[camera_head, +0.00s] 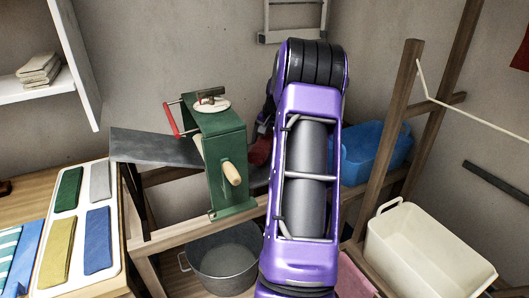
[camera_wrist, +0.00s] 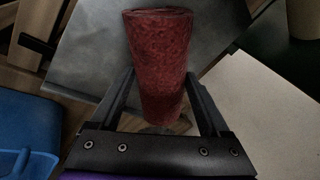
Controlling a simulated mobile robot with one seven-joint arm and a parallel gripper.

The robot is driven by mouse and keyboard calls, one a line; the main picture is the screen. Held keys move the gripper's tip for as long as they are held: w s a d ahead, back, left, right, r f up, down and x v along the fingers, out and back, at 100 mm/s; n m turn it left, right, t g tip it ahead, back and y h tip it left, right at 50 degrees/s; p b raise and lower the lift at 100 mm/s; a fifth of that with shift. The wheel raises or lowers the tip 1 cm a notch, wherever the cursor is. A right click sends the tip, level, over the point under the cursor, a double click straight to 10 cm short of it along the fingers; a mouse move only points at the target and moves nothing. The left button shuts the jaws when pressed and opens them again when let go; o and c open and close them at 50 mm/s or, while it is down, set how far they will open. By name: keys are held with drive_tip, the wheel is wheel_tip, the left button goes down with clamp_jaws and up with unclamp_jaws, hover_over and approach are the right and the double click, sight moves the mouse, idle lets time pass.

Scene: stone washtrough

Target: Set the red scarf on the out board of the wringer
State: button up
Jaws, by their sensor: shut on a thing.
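The red scarf (camera_wrist: 158,60) is a rolled, tapering bundle held between the fingers of my gripper (camera_wrist: 160,78) in the wrist view. A grey board (camera_wrist: 215,20) lies behind and below it; I cannot tell whether they touch. In the head view the scarf (camera_head: 260,151) shows beside the right side of the green wringer (camera_head: 228,165), partly hidden by my arm. My gripper is mostly hidden there. A grey board (camera_head: 155,147) extends left from the wringer. A darker board (camera_head: 258,178) shows on its right, largely hidden by my arm.
A blue tub (camera_head: 370,150) stands right of my arm, also at left in the wrist view (camera_wrist: 28,130). A cream tub (camera_head: 425,255) is lower right, by wooden posts. A metal bucket (camera_head: 222,262) sits below the wringer. A tray of folded cloths (camera_head: 82,222) is at left.

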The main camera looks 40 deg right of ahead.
drive_tip(key=shift+f, duration=1.25)
drive_tip(key=shift+f, duration=0.15)
drive_tip(key=o, duration=1.5)
drive_tip(key=shift+c, duration=0.2)
drive_tip(key=p+v, duration=0.1)
drive_tip(key=v, duration=1.1)
